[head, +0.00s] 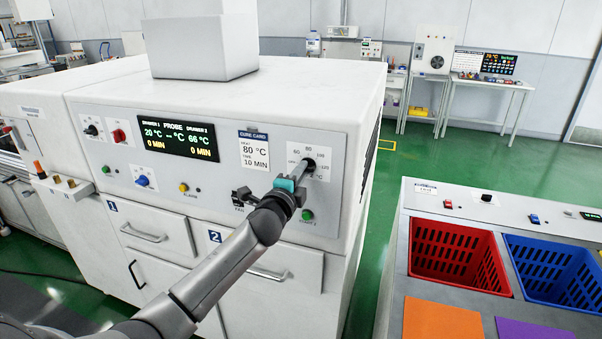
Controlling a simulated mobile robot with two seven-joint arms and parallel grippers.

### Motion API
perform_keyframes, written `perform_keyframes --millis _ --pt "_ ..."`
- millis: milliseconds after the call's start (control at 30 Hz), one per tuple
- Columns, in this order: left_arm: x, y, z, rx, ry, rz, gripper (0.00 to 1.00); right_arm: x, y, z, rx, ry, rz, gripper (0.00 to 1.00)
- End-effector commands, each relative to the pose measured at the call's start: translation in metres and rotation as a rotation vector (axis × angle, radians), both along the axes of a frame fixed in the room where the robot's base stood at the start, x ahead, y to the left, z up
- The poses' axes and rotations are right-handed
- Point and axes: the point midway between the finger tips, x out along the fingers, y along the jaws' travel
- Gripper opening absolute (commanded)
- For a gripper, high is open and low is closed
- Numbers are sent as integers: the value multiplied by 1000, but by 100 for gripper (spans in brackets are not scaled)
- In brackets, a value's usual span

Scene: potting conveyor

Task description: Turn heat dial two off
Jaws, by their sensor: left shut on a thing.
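Heat dial two sits at the right end of the white machine's front panel, and its scale plate (322,158) is marked about 60 to 120. My left gripper (303,170) is at this dial, its fingers closed around the knob. The fingers hide most of the knob, so I cannot read its setting. The display (178,136) reads 20 °C for drawer 1 and 66 °C for drawer 2, with 0 MIN under each. My right gripper is not in view.
A cure card (254,150) reads 80 °C and 10 MIN. A green button (307,215) is just below the dial. Another dial (91,130) is at the panel's left. Drawer 2's handle (268,273) is below my arm. Red (455,238) and blue (553,254) crates stand at right.

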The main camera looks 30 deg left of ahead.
Motion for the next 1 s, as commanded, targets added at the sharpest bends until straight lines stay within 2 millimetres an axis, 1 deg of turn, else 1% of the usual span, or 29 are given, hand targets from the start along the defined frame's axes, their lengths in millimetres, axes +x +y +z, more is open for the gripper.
perform_keyframes --millis 67,100,333,667,767,867,1000 --pt "0 0 1 -5 -2 0 0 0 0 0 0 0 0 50" --pt "0 0 1 -4 -2 -1 22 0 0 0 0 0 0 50" --pt "0 0 0 -2 -1 0 48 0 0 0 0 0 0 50" --pt "-2 -1 0 -1 0 0 48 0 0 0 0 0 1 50" --pt "-9 -2 -1 0 1 0 48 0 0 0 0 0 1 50" --pt "-20 -5 -1 0 1 -2 48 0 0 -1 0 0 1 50" --pt "-40 -10 -1 0 1 -2 48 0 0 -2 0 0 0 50"
